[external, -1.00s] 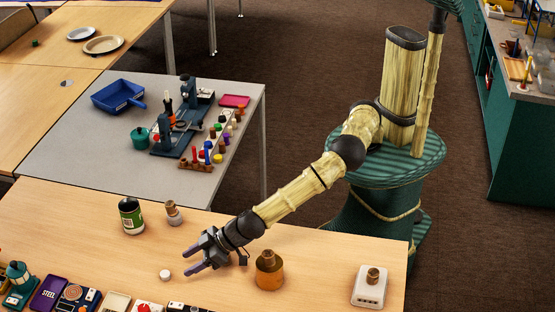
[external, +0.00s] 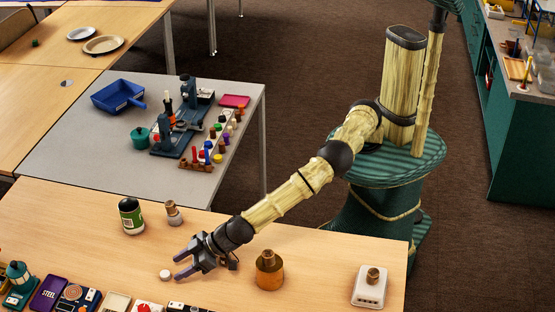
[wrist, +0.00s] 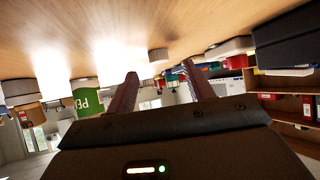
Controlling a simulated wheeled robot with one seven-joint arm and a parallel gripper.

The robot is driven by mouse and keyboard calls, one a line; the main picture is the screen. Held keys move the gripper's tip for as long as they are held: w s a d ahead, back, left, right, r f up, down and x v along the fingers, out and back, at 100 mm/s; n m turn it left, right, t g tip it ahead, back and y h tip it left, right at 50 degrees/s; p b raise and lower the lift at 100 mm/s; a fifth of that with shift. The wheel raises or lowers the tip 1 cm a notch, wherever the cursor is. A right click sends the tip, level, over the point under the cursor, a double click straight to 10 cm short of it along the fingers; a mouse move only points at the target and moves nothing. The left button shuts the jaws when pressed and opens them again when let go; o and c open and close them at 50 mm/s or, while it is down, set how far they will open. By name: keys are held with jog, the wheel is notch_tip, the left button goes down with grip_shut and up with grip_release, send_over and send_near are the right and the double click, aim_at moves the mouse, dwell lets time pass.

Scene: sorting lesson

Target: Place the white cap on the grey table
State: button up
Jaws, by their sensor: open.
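The white cap (external: 166,275) lies on the wooden table (external: 215,285), just off the tips of my gripper (external: 178,268). My gripper is open and low over the table, its two fingers pointing left towards the cap. In the wrist view, which is upside down, the cap (wrist: 158,55) appears between my two fingers (wrist: 158,82), beyond their tips, with nothing held. The grey table (external: 75,150) stands behind the wooden one.
On the wooden table are a green jar (external: 131,216), a small corked bottle (external: 174,213), an amber bottle (external: 269,271) and a white block (external: 370,287). The grey table holds a blue dustpan (external: 118,96), a teal pot (external: 140,137) and coloured pegs; its left front is bare.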

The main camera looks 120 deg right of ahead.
aim_at(166, 274)
jog(key=shift+x, duration=2)
jog(key=shift+d, duration=0.1)
jog(key=c, duration=1.1)
grip_shut()
jog(key=shift+r, duration=0.1)
notch_tip(166, 274, up, 10)
jog(key=shift+d+p, duration=0.1)
jog(key=shift+p, duration=0.2)
